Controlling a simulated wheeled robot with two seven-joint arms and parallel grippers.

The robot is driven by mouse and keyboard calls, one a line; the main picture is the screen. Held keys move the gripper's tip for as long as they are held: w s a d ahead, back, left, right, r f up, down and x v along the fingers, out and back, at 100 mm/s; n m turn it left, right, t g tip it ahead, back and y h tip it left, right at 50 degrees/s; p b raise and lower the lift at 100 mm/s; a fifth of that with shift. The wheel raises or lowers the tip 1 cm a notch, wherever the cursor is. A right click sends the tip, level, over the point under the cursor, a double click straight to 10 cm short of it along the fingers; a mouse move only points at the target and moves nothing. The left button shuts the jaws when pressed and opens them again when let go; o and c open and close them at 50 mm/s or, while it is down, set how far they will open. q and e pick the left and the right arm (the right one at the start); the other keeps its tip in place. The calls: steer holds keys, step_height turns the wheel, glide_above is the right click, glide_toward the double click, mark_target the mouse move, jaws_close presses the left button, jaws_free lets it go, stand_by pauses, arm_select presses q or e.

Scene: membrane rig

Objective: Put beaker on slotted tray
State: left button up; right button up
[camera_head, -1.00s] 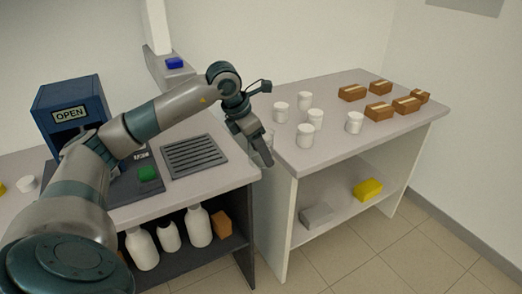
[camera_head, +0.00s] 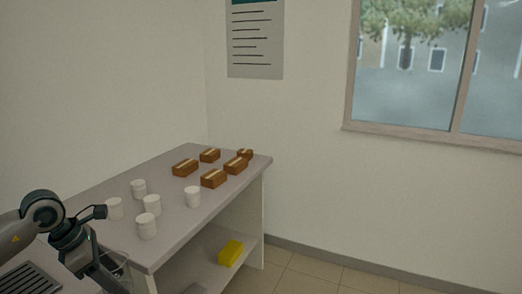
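A clear glass beaker (camera_head: 121,258) shows at the lower left, partly behind the fingers of my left gripper (camera_head: 112,281). The gripper appears shut on the beaker, holding it near the gap between the two benches; its lower part is cut off by the picture edge. The slotted tray (camera_head: 30,281), dark with parallel slots, is at the bottom left corner, only partly in view. The beaker is to the right of the tray and apart from it. My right gripper is not in view.
The right bench (camera_head: 180,231) carries several white jars (camera_head: 152,205) and several brown boxes (camera_head: 214,179). A yellow block (camera_head: 230,252) lies on its lower shelf. A window (camera_head: 430,75) and a poster (camera_head: 255,40) are on the walls. Floor is clear at the right.

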arm_select(q)
steer(key=s+d+f+m+g+y, duration=0.1)
steer(key=s+d+f+m+g, duration=0.1)
steer(key=s+d+m, duration=0.3)
steer(key=s+d+f+m+g+y, duration=0.2)
steer(key=s+d+m+g, duration=0.3)
steer(key=d+m, duration=0.7)
steer(key=shift+s+m+y, duration=0.3)
steer(key=shift+s+m, duration=0.2)
steer(key=shift+m, duration=3.7)
steer(key=shift+d, duration=0.1)
